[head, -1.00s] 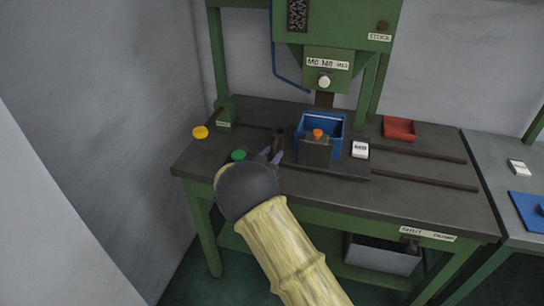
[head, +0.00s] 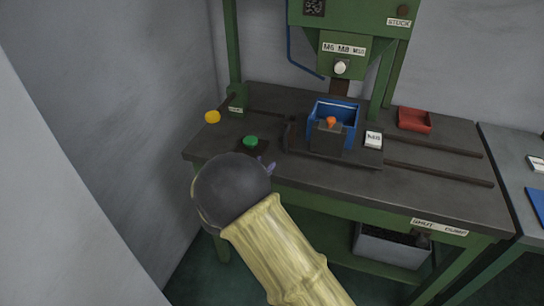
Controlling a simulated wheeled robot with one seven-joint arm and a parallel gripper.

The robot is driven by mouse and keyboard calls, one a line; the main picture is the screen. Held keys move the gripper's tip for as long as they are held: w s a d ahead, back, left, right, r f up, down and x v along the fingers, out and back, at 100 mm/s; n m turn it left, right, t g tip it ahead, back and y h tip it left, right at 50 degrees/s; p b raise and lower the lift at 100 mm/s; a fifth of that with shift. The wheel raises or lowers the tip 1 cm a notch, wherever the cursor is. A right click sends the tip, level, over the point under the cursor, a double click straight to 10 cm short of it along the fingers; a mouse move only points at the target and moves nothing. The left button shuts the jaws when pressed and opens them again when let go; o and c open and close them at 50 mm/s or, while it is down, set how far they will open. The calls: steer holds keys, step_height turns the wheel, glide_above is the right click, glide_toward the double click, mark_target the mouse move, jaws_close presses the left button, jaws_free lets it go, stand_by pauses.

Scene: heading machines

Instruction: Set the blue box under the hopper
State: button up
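The blue box (head: 352,128) sits on a dark raised plate on the bench, upright and open-topped. The green hopper machine (head: 343,49), labelled M6 M8 M10, stands behind and above it, and its brown chute (head: 340,88) ends near the box's back rim. A dark block with an orange knob (head: 331,121) stands at the box's front and hides part of it. My gripper (head: 267,165) is left of and in front of the box, apart from it. My round dark wrist hides most of it; only a purple fingertip shows, so its opening is unclear.
A green button (head: 250,141) is just beyond my gripper, and a yellow one (head: 212,117) is at the bench's left edge. A white labelled block (head: 373,139) stands right of the box. A red tray (head: 414,119) sits further right. Dark rails run along the bench.

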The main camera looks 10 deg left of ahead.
steer(key=v, duration=0.4)
steer(key=shift+s, duration=0.35)
steer(key=w+d+r+n+g+y, duration=0.1)
steer(key=w+d+g+y, duration=0.2)
steer(key=d, duration=0.5)
steer(key=w+d+n+g+y, duration=0.1)
steer(key=w+d+g+y, duration=0.15)
steer(key=d, duration=0.45)
steer(key=s+d+f+n+g, duration=0.1)
steer(key=s+d+g, duration=0.8)
steer(key=s+d, duration=1.2)
step_height(320, 180, up, 12)
steer(key=a+p, duration=0.1)
steer(key=p, duration=1.1)
steer(key=shift+a+r, duration=0.2)
steer(key=shift+a, duration=0.15)
